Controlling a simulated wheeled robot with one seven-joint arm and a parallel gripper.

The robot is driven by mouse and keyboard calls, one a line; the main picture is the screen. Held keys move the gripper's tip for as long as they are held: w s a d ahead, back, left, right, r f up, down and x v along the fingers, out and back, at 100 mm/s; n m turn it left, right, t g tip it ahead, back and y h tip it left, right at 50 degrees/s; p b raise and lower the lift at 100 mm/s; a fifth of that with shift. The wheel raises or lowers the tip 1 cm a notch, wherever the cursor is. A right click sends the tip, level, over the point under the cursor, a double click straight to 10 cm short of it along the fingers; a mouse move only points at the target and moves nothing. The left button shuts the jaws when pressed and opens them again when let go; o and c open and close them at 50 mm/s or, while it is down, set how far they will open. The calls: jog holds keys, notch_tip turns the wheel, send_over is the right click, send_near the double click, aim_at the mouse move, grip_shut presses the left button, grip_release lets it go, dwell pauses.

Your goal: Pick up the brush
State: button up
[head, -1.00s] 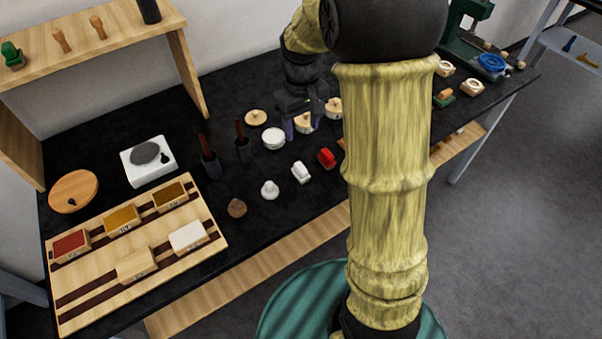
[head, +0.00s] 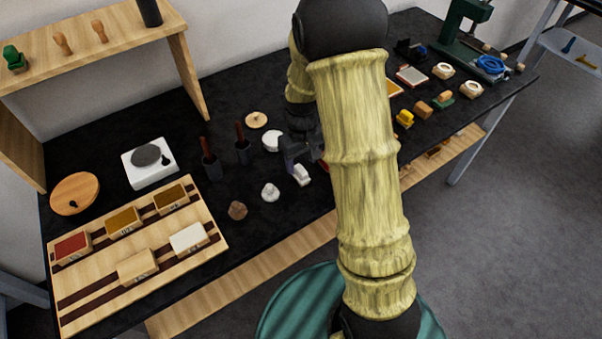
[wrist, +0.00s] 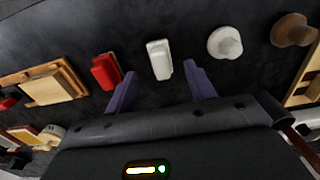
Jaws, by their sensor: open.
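No thing in view is plainly marked as the brush. In the wrist view my gripper (wrist: 160,86) is open, with purple fingers apart and nothing held. A small white block (wrist: 158,60) lies just beyond and between the fingertips; it also shows in the head view (head: 301,176), partly covered by the gripper.
A red block (wrist: 106,71) and a white knobbed piece (wrist: 225,42) flank the white block. A wooden board (head: 75,296) with coloured blocks is at front left. A white scale-like device (head: 149,174) stands behind it.

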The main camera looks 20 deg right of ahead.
aim_at(301, 169)
jog(key=shift+f, duration=0.3)
jog(key=shift+w+a+f+p, duration=0.1)
jog(key=shift+f+p, duration=0.15)
jog(key=shift+f, duration=1)
jog(key=shift+w+f+p, duration=0.1)
jog(key=shift+f+p, duration=0.1)
jog(key=shift+f, duration=1.05)
jog(key=c, duration=1.1)
